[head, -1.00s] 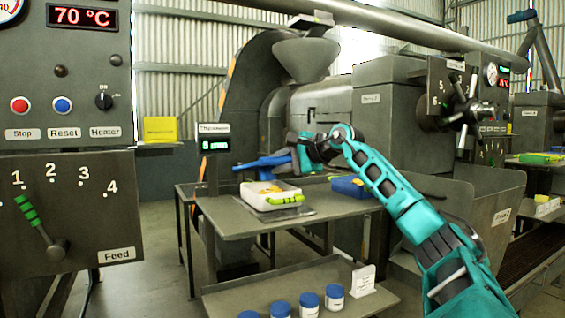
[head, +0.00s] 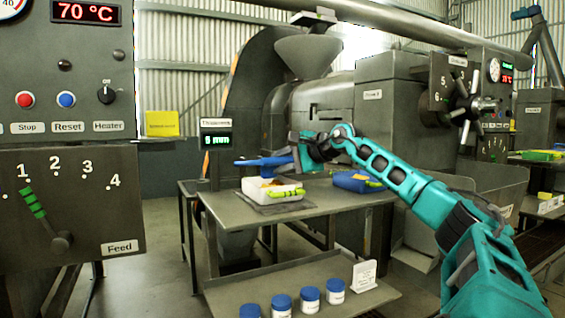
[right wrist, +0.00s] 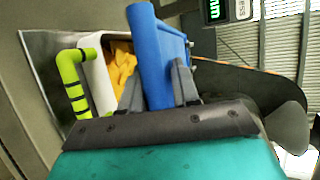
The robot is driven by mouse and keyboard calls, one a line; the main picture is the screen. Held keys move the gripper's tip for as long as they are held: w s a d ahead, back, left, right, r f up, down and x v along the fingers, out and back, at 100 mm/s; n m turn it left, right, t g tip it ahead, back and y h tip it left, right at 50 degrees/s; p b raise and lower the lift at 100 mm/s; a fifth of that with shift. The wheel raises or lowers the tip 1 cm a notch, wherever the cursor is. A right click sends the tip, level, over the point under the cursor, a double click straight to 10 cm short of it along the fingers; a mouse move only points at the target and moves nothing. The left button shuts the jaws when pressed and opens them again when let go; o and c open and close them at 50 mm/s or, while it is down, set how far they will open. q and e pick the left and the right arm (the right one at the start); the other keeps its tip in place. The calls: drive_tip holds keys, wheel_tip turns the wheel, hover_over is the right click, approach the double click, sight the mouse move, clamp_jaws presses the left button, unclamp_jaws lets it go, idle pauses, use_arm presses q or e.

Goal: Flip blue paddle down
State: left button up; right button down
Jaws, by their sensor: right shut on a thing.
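My right gripper (head: 296,157) reaches in from the right over the back of the table and is shut on the blue paddle (head: 262,162). The paddle extends left from the fingers, roughly level, just above and behind a white tray (head: 272,199). In the right wrist view the blue paddle (right wrist: 152,45) stands between the two fingers of the gripper (right wrist: 157,80). The white tray (right wrist: 97,80) with orange-yellow pieces (right wrist: 121,66) and a lime handle (right wrist: 71,82) is beside it. My left gripper is out of view.
Several blue-capped jars (head: 309,297) stand on the lower shelf. A control panel (head: 66,200) fills the left, and the expeller (head: 385,110) stands behind.

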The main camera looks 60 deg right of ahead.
drive_tip(key=c, duration=1)
unclamp_jaws()
drive_tip(key=shift+w+f, duration=0.1)
drive_tip(key=shift+f, duration=0.4)
drive_tip(key=shift+r, duration=0.15)
